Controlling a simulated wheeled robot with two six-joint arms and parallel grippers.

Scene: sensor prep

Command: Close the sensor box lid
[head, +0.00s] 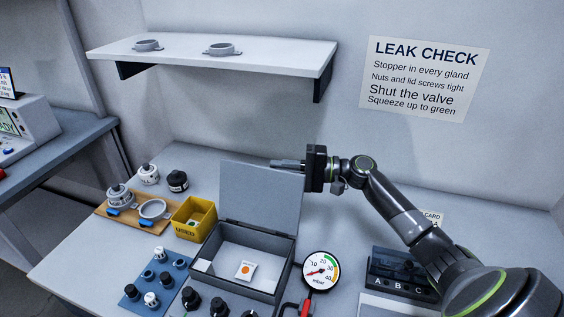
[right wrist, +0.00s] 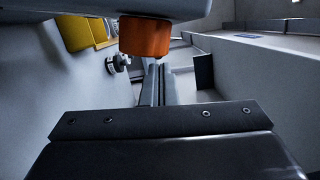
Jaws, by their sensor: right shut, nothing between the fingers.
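The grey sensor box (head: 290,272) sits on the table with its lid (head: 258,198) standing up, hinged at the back rim. Inside lie a white card with an orange dot (head: 245,270) and a small white piece. My right gripper (head: 280,163) is shut and empty at the lid's top edge, fingers pointing left; I cannot tell whether it touches or lies behind it. In the right wrist view its narrow fingers (right wrist: 157,85) show close together. My left gripper is in neither view.
A yellow bin (head: 194,219) stands left of the box, a gauge (head: 320,270) to its right. A black A-B-C stand (head: 402,272) is further right. Blue tray (head: 157,280) and dark knobs are in front. A shelf (head: 215,56) hangs above.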

